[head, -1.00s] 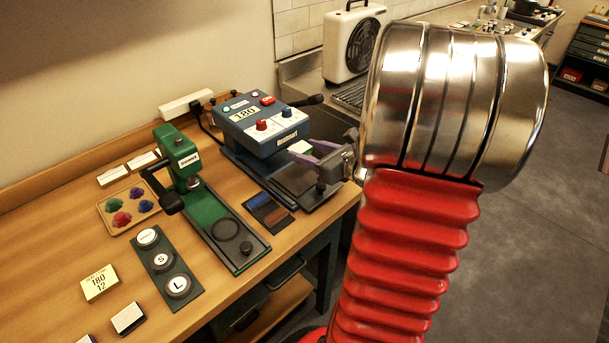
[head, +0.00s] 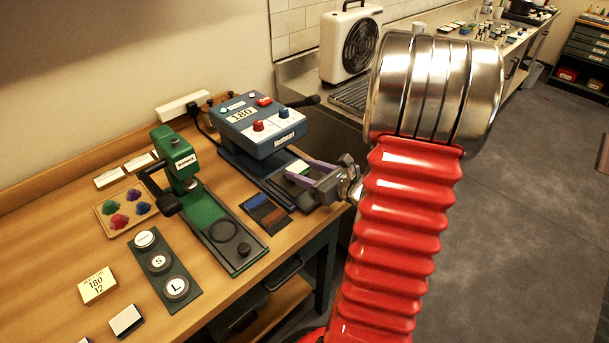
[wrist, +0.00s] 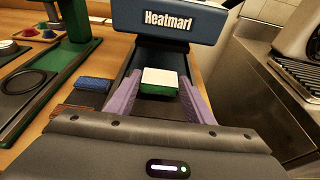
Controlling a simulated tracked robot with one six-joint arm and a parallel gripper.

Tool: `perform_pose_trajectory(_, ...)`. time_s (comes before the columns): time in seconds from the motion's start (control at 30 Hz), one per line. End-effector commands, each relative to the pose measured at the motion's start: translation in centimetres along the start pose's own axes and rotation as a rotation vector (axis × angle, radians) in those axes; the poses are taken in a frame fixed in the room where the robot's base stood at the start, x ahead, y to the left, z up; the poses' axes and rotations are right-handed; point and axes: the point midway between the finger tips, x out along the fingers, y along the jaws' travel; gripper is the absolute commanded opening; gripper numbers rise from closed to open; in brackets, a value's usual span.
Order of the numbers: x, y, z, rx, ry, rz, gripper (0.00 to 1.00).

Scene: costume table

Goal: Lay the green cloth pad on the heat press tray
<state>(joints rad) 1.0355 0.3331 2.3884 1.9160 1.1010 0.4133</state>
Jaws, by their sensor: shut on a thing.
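The green cloth pad (wrist: 160,91) has a pale top and a green edge; it also shows in the head view (head: 297,168). My gripper (wrist: 160,85) is shut on it, with a purple finger on each side; in the head view it comes from the right (head: 300,174). The pad is over or on the tray, close in front of the head. I cannot tell whether it touches the tray.
A dark mat (head: 248,205) with blue and brown pads lies left of the tray. A green press (head: 178,160) stands further left. A metal counter (wrist: 265,100) with a white fan heater (head: 350,45) is to the right.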

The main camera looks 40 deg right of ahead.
Motion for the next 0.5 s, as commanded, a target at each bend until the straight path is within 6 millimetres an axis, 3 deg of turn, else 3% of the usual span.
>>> perform_pose_trajectory(0.17, 0.41, 0.00, -1.38, 0.001, -0.001, 0.000, 0.26)
perform_pose_trajectory(0.5, 0.45, -0.01, -1.54, 0.000, -0.001, -0.001, 0.26)
